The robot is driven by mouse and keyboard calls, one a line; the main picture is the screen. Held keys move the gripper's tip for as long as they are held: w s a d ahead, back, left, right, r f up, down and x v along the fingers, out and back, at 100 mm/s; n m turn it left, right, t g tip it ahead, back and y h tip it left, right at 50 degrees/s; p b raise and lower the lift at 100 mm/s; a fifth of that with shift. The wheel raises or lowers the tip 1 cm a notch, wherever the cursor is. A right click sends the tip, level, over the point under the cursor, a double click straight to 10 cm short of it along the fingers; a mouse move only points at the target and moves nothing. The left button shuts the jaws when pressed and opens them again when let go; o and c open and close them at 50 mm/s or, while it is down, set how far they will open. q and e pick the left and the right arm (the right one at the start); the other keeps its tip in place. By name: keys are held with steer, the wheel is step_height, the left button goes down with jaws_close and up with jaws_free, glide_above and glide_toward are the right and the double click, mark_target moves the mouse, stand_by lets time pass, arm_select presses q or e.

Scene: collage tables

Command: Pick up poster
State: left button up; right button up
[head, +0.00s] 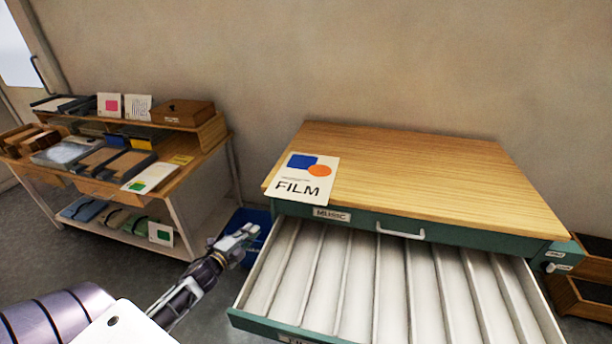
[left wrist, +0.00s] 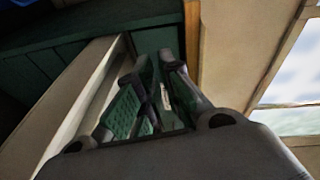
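The white poster (head: 301,178), with a blue shape, an orange circle and the word FILM, lies flat on the wooden cabinet top (head: 430,170) at its front left corner. Its lower edge reaches the top's front edge and seems to overhang it. My left gripper (head: 247,235) is left of and below the poster, beside the open drawer, and apart from the poster. In the left wrist view, the left gripper's two fingers (left wrist: 157,75) stand apart with a narrow gap and hold nothing. The poster cannot be made out there. My right gripper is not in view.
A blue bin (head: 250,222) stands behind my left gripper. A wooden desk (head: 185,165) with folders and cards is at left. Wooden trays (head: 590,285) stand at far right. Most of the cabinet top is clear.

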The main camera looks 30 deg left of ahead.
arm_select(q)
step_height(320, 180, up, 7)
steer(key=w+d+m+t+h, duration=0.1)
steer(key=d+m, duration=0.1)
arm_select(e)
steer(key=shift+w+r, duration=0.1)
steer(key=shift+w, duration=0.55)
arm_select(q)
steer(key=shift+f, duration=0.15)
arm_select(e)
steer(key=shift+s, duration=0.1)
